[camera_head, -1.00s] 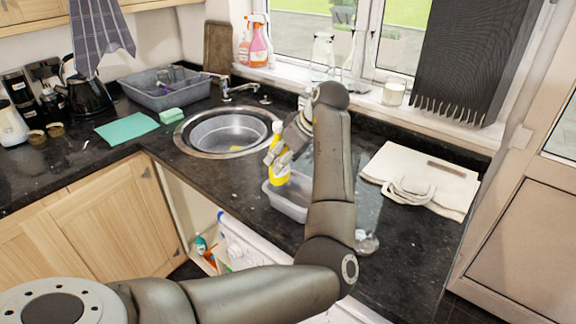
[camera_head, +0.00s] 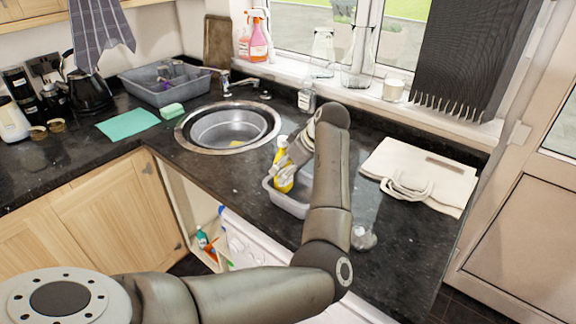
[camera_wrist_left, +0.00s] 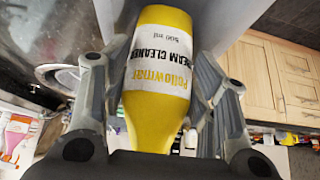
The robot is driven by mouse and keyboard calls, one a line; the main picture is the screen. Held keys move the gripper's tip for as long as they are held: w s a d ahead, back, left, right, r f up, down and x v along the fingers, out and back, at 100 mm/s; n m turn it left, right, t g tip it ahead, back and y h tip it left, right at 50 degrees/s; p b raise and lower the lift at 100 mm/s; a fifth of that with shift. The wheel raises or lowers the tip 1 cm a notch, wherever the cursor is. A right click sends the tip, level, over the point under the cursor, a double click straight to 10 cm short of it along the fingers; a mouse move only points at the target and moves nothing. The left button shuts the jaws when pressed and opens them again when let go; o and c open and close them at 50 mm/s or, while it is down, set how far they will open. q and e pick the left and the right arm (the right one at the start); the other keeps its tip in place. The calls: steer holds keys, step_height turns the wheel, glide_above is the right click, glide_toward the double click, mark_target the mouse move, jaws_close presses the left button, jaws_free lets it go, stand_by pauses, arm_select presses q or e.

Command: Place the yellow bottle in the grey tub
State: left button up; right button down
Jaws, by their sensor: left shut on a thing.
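The yellow bottle (camera_head: 284,173) is upright, with a white and yellow label reading cream cleaner in the left wrist view (camera_wrist_left: 160,75). My left gripper (camera_head: 287,160) is shut on it, with a finger on each side of the bottle. The grey tub (camera_head: 287,203) stands on the dark worktop, right of the sink. The bottle's lower end is at the tub's opening in the head view; I cannot tell whether it touches the tub's floor. My arm hides the tub's right part. My right gripper is not in view.
The round sink (camera_head: 228,127) lies left of the tub. A beige folded bag (camera_head: 420,175) lies to the right. A small clear glass item (camera_head: 363,238) stands near the front edge.

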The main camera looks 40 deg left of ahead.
arm_select(q)
steer(key=shift+f, duration=0.3)
steer(key=o, duration=1.4)
steer(key=shift+o, duration=0.2)
steer(key=shift+r, duration=0.35)
steer(key=b+v, duration=0.2)
steer(key=v, duration=1)
steer(key=shift+r+b, duration=0.25)
steer(key=shift+b, duration=0.15)
